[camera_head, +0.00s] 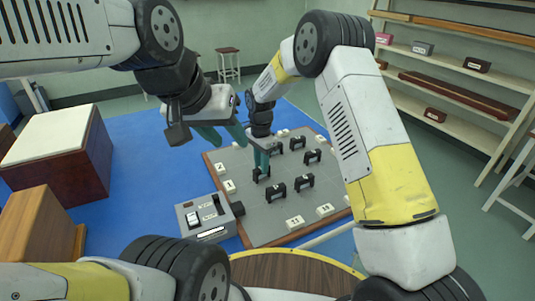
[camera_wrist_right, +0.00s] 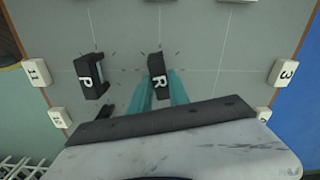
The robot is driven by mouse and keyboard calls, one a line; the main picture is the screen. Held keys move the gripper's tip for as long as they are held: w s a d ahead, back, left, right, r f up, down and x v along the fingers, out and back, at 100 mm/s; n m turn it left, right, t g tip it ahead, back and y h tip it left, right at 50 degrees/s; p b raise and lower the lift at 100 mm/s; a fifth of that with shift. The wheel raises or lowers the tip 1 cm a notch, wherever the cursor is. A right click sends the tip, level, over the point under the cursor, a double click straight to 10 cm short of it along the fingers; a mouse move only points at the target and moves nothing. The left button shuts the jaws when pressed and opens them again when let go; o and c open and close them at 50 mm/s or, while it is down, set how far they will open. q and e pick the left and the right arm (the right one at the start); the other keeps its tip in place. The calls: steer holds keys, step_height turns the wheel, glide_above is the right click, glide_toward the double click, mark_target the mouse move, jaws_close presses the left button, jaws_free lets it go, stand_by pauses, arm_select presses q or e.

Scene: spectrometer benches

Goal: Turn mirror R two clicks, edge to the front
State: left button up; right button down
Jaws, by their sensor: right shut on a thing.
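Mirror R is a black block with a white letter R (camera_wrist_right: 157,84). In the wrist view it stands between the two teal fingers of my right gripper (camera_wrist_right: 159,92), which is shut on it. In the head view my right gripper (camera_head: 262,158) reaches down to a black mirror block on the grey board (camera_head: 265,217); its letter cannot be read there. Short tick marks surround mirror R on the board. My left gripper (camera_head: 221,134) is raised left of the right one, its teal fingers apart with nothing between them.
Mirror P (camera_wrist_right: 90,76) stands beside mirror R in the wrist view. Several other black mirrors (camera_head: 304,181) are on the board, with white numbered blocks (camera_head: 325,210) along its edges. A grey switch box (camera_head: 207,217) sits at the left edge. A white-topped box (camera_head: 50,136) stands further left.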

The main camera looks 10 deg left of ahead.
steer(key=n, duration=1.1)
steer(key=shift+n, duration=2.1)
steer(key=c, duration=1.2)
jaws_free()
steer(key=shift+c, duration=0.2)
step_height(320, 180, up, 8)
steer(key=shift+f, duration=0.1)
